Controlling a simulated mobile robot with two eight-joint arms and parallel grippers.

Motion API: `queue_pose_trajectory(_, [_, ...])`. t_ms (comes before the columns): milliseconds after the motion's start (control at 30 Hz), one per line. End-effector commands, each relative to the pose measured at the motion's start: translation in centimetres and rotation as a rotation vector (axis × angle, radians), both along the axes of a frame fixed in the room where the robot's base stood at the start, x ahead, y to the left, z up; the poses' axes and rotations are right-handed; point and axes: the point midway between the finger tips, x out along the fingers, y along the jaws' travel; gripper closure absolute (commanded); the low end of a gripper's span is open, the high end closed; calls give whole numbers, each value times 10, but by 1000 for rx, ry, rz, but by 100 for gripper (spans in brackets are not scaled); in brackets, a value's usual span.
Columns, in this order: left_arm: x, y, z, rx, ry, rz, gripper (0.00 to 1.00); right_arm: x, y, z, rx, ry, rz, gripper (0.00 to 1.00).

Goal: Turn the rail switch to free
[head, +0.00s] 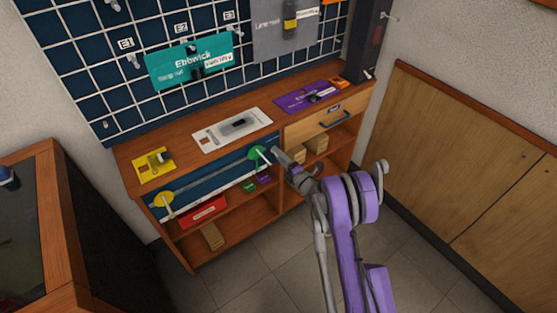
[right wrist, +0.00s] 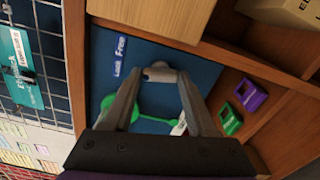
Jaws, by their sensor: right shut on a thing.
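The rail switch (head: 257,154), a round green piece with a pale lever, sits on the blue front rail of the bench. My right gripper (head: 276,151) is at its right side. In the right wrist view the gripper's two fingers (right wrist: 160,82) stand either side of a grey rounded end (right wrist: 159,71), with green parts of the switch between and behind them. The gripper is shut on the switch. A blue label reading "Free" (right wrist: 120,50) is beyond the left finger. The fingers hide part of the switch, and its exact setting cannot be told. My left gripper is not in view.
A yellow round piece (head: 162,200) is on the rail's left end. The bench top (head: 180,145) holds yellow, white and purple plates. A drawer (head: 312,124) is right of the rail. Shelves below hold boxes. Open floor (head: 245,260) lies in front.

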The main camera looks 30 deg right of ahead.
Motion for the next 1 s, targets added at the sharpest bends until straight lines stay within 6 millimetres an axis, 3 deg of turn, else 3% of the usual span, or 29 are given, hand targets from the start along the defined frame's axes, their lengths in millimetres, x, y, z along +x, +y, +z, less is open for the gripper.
queue_pose_trajectory(400, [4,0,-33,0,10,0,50,0,-1,-2,393,32,-1,98])
queue_pose_trajectory(1000, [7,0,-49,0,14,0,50,0,-1,0,877,69,-1,98])
